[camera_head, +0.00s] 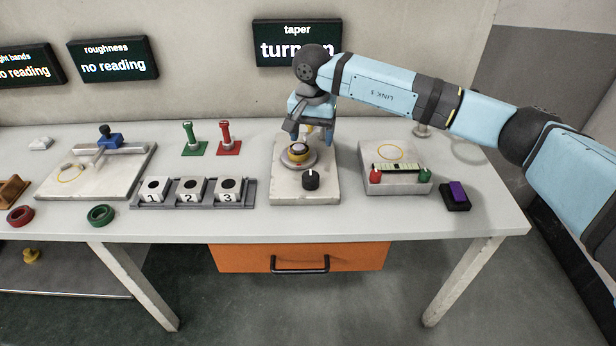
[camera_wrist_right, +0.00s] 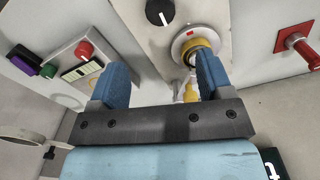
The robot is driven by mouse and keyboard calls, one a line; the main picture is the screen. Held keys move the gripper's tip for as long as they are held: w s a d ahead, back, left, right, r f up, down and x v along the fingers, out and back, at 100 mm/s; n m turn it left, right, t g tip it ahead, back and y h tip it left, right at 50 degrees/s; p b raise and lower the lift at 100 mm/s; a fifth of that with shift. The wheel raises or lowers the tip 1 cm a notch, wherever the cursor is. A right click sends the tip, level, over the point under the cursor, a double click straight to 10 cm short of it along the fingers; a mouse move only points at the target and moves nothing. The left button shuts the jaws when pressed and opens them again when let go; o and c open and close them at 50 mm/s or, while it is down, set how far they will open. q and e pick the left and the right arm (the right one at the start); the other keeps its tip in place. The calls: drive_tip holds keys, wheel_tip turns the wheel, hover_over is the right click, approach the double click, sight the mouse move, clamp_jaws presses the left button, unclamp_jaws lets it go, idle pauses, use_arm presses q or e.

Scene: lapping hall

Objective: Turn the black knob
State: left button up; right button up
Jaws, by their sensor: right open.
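The black knob (camera_head: 311,180) with a white pointer line stands on the front of a pale block (camera_head: 290,192) in the middle of the table. In the right wrist view the knob (camera_wrist_right: 160,12) is at the top edge, its white line showing. Behind it on the block is a round silver plate (camera_head: 297,157) with a yellow-ringed part on it. My right gripper (camera_head: 313,132) is open, pointing down over the back of the block, behind the knob and apart from it. My left gripper is out of view.
Left of the block are a rack (camera_head: 192,204) of numbered cubes and green and red stands (camera_head: 229,140). On the right are a gauge block (camera_head: 397,187) with red and green knobs and a purple-topped switch (camera_head: 457,194). A wall screen (camera_head: 275,55) reads "taper", its second line partly covered by my arm.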

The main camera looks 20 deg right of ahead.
sight(311, 174)
wheel_tip(311, 174, down, 13)
idle(0.3)
drive_tip(key=c, duration=0.9)
